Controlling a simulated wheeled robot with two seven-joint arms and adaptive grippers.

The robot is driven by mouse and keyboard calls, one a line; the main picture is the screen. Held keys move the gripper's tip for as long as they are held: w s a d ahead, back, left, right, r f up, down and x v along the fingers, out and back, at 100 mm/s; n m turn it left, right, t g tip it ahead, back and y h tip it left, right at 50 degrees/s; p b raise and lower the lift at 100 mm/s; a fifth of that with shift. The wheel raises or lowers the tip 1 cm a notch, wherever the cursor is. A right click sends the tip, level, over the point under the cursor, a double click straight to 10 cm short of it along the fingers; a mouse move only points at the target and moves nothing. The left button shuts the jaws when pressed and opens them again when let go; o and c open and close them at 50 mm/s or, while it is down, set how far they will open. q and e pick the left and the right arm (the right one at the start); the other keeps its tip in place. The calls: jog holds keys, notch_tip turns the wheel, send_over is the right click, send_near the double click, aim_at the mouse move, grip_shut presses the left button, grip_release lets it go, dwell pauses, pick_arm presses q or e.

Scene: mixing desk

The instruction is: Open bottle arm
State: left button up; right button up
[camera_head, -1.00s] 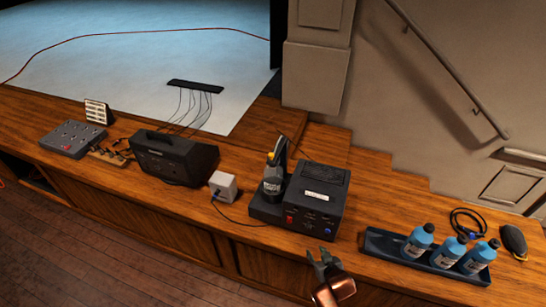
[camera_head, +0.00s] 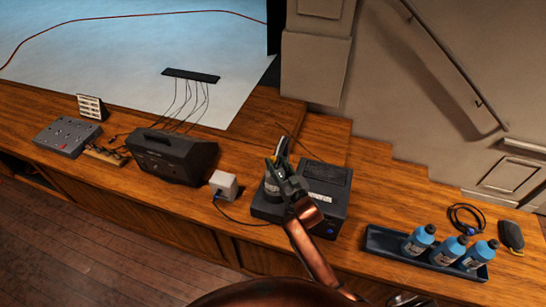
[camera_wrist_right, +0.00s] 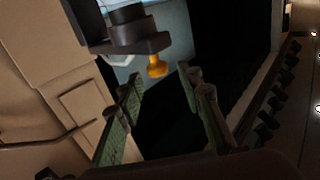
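The machine (camera_head: 326,193) is a black box on the wooden desk, with a dark labelled bottle (camera_head: 271,188) at its left side. A dark upright bottle arm (camera_head: 281,147) stands over the bottle. My right gripper (camera_head: 281,166) is in front of the bottle and arm and hides part of both. In the right wrist view, my right gripper (camera_wrist_right: 168,88) is open, with nothing between its fingers. A yellow-orange knob (camera_wrist_right: 157,67) under a dark bracket (camera_wrist_right: 132,38) shows just beyond the fingertips, apart from them. My left gripper is not in view.
A white box (camera_head: 223,185) with a cable stands left of the machine. A black amplifier-like box (camera_head: 175,158) is farther left. A dark tray (camera_head: 384,238) with blue bottles stands to the right, near a coiled cable (camera_head: 466,217).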

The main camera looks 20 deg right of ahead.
aim_at(275, 160)
jog(key=w, duration=0.3)
jog(key=shift+a+f, duration=0.15)
jog(key=shift+f, duration=0.25)
jog(key=shift+s+r, duration=0.25)
jog(key=shift+s, duration=0.05)
jog(key=shift+w+f, duration=0.2)
jog(key=shift+w, duration=0.05)
jog(key=shift+c, duration=1)
jog(key=shift+s+r, duration=0.1)
jog(key=shift+s, duration=0.05)
jog(key=c, duration=0.6)
grip_shut()
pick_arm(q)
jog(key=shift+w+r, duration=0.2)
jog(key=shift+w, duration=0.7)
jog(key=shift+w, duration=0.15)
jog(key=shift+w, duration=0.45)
